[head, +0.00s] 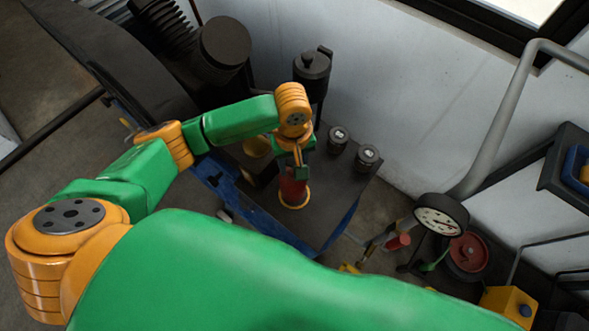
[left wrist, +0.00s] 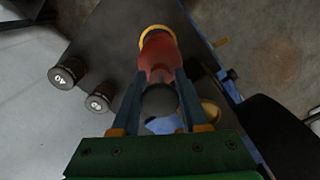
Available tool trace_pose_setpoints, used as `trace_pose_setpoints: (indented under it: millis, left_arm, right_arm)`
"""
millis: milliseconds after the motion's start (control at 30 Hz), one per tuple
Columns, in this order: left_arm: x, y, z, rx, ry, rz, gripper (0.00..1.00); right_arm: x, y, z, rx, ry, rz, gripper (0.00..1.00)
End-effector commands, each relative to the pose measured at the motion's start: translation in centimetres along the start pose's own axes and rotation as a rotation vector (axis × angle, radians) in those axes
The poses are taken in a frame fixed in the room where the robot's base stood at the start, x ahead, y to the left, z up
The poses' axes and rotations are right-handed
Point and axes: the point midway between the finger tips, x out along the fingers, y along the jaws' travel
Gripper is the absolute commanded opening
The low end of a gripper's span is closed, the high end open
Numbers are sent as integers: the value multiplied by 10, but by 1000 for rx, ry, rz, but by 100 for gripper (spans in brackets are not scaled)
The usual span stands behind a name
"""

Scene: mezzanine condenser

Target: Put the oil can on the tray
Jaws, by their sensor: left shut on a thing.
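The red oil can (head: 293,190) has a yellow ring at its base. It also shows in the left wrist view (left wrist: 159,55), with a dark round top between the fingers. My left gripper (head: 297,166) points down and is shut on the can; its two fingers (left wrist: 160,80) lie on either side of it. The can is over a dark flat surface with blue edges (head: 323,212). I cannot tell whether its base touches that surface, or whether this surface is the tray. My right gripper is not in view.
Two dark labelled canisters (head: 338,138) (head: 367,157) stand right of the can. A yellow round thing (head: 257,147) is left of it, partly behind my arm. A tall dark vessel (head: 312,68) stands behind. A gauge (head: 441,216) and pipe (head: 493,135) are at the right.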

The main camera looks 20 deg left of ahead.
Motion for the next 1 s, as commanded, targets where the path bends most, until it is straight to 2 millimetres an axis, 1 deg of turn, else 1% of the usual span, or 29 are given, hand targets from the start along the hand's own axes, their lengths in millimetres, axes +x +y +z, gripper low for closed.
trace_pose_setpoints:
  millis: [100,200,300,600,633,733,1000]
  left_arm:
    - [12,6,-4,0,0,-1,0]
    - [26,5,-4,1,2,-2,0]
    - [36,5,-4,2,2,-1,0]
    - [39,5,-4,1,1,1,0]
    - [40,5,-3,2,1,0,47]
    - [39,5,-3,2,1,0,74]
    - [39,5,-3,1,1,0,74]
  right_arm:
    - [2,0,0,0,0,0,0]
    - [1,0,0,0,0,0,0]
    - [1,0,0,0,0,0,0]
    - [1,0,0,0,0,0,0]
    - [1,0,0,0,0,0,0]
    - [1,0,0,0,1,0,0]
    - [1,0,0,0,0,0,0]
